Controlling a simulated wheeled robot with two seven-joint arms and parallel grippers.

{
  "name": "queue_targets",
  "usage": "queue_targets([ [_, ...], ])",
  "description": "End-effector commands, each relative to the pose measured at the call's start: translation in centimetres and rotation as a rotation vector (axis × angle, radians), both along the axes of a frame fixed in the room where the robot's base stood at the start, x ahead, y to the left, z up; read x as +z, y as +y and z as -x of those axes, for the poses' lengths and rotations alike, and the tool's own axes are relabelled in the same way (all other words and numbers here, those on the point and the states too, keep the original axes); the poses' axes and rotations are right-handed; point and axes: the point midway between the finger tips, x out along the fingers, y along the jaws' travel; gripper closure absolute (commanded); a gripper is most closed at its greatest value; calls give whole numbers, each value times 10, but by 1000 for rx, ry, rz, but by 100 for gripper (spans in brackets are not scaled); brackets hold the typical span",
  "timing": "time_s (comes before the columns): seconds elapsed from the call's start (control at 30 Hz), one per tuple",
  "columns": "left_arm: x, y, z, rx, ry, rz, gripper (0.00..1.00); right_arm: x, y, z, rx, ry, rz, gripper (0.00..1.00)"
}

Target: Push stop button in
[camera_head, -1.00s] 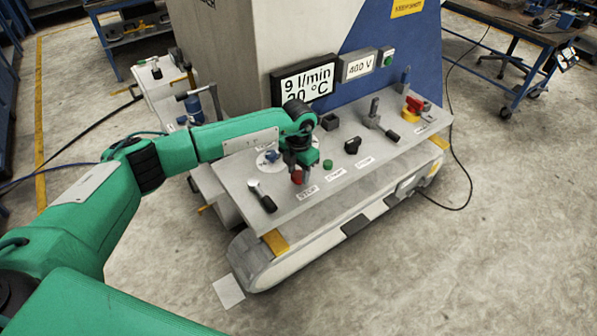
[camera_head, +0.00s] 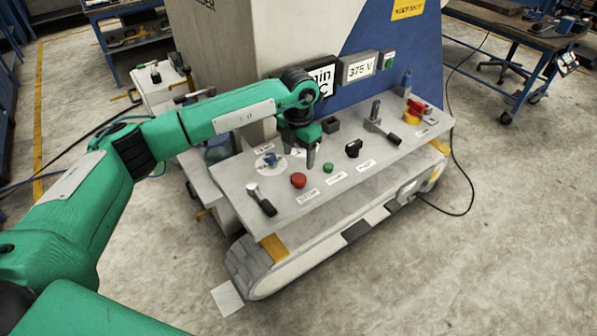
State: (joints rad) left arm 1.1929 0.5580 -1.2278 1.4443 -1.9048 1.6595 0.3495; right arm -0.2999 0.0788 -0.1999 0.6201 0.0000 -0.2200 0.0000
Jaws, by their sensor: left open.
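The red stop button (camera_head: 298,180) sits on the grey control panel (camera_head: 330,203), above a white label. It is fully visible, but I cannot tell how far in it is. My left gripper (camera_head: 303,157) is open and empty above the panel, behind the red button in the picture and apart from it. Its fingers point down. A green button (camera_head: 329,168) is just right of the gripper. My right gripper is not in view.
A black-handled lever (camera_head: 262,202) lies left of the red button. A black knob (camera_head: 353,148), a lever (camera_head: 375,116) and a red-and-yellow switch (camera_head: 417,107) stand to the right. The display (camera_head: 322,80) is partly hidden by my arm; another display (camera_head: 359,68) reads 375 V.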

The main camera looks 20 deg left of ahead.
Motion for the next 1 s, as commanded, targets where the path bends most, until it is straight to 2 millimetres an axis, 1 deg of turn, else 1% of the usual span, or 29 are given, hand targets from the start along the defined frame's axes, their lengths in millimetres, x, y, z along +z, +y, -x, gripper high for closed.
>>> queue_targets([
  [0.03,9,0,-1,0,-4,1,37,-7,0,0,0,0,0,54],
  [0.2,38,0,-1,0,-2,1,37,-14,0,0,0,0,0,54],
  [0.3,48,0,0,0,0,0,37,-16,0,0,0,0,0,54],
  [0.4,54,0,0,0,1,0,37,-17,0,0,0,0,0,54],
  [0.87,54,-1,0,-2,2,4,37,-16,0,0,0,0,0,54],
  [0.97,46,-15,5,-22,6,54,37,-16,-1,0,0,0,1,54],
  [1.0,41,-28,9,-38,9,101,37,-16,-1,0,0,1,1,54],
])
